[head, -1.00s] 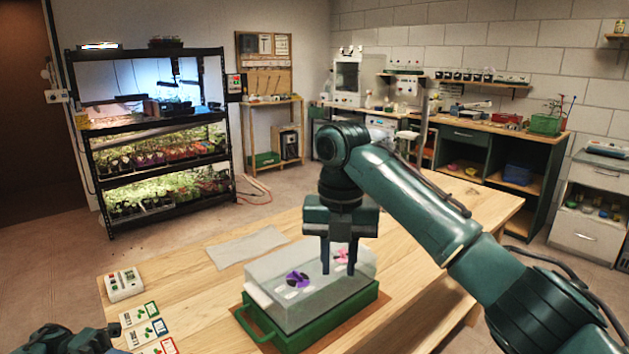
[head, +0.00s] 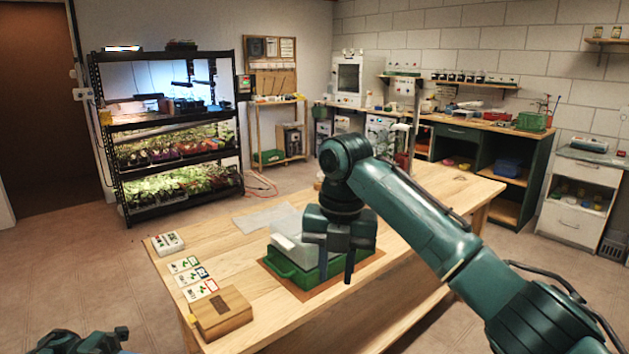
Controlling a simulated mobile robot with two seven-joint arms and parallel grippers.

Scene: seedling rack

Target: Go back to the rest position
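My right gripper (head: 336,272) hangs above the near right side of the wooden table (head: 230,260), with its two fingers apart and nothing seen between them. It stands in front of a green tray (head: 290,273) with a clear, pale cover (head: 285,240) and hides their right part. I cannot tell its exact height over the table. My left gripper (head: 90,343) shows only in part at the bottom left edge, and its fingers cannot be made out.
A wooden box (head: 221,313), several picture cards (head: 192,276) and a white device (head: 168,243) lie on the table's left side. A pale sheet (head: 263,218) lies behind the tray. A lit plant rack (head: 170,150) stands at the back left. Floor left of the table is clear.

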